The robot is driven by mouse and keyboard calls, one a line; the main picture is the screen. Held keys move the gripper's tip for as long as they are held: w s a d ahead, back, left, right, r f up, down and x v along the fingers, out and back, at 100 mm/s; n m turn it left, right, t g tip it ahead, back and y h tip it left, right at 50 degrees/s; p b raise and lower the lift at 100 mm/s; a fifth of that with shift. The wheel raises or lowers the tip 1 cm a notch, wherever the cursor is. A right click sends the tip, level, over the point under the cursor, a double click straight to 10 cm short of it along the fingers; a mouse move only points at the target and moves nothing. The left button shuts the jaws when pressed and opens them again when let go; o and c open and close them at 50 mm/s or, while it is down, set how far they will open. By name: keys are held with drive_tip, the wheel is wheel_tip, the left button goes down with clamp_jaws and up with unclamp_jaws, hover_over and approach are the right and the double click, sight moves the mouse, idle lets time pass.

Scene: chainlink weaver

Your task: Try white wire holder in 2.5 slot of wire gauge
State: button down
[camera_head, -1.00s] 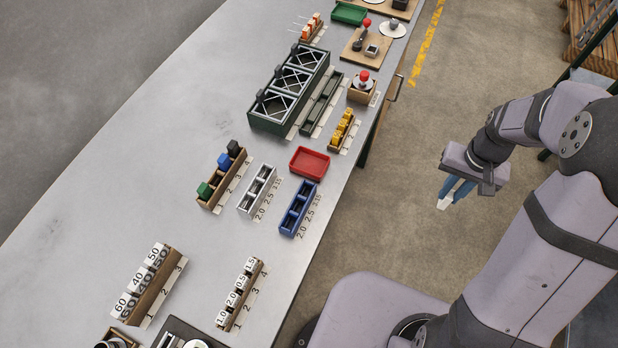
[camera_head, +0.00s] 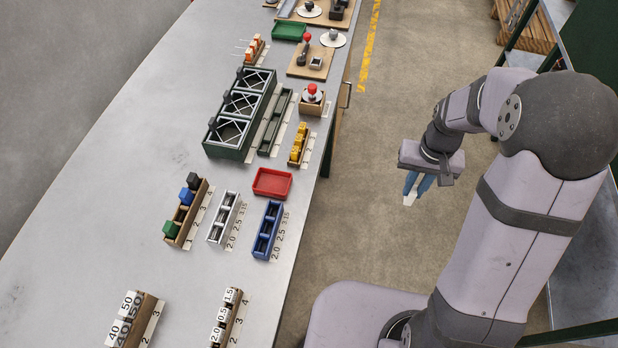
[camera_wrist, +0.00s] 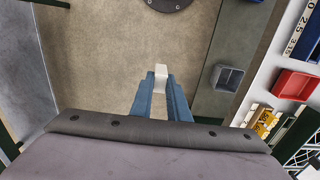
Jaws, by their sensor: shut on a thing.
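My gripper (camera_head: 411,190) has blue fingers and is shut on a small white piece (camera_wrist: 161,76), which looks like the white wire holder. It hangs over the floor to the right of the bench, clear of everything; the fingers hide part of it. Two three-slot racks on the bench carry the labels 2.0, 2.5 and 3.15: a white one (camera_head: 211,236) and a blue one (camera_head: 258,252). I cannot tell which is the wire gauge. Their slots look empty. A wooden rack left of them holds a green (camera_head: 170,229), a blue (camera_head: 186,196) and a black holder (camera_head: 193,180), with one gap.
A red tray (camera_head: 260,193) lies just beyond the blue rack. A green fixture (camera_head: 223,150), yellow pieces (camera_head: 299,143) and a red-knobbed box (camera_head: 312,107) stand farther back. Numbered blocks (camera_head: 130,304) stand nearer. The bench's left side is bare.

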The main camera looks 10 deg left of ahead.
drive_tip(key=a+r+p, duration=0.3)
drive_tip(key=a, duration=2.2)
drive_tip(key=s+a+r+p, duration=0.1)
drive_tip(key=s+a, duration=0.6)
drive_tip(key=a, duration=0.3)
drive_tip(key=s+a+p, duration=0.1)
drive_tip(key=s+a, duration=0.6)
drive_tip(key=a, duration=0.3)
drive_tip(key=shift+a+r, duration=0.2)
drive_tip(key=shift+r, duration=0.2)
drive_tip(key=shift+f, duration=0.15)
drive_tip(key=shift+w+f+b, duration=0.1)
drive_tip(key=shift+f+b, duration=2.55)
drive_tip(key=shift+f, duration=0.85)
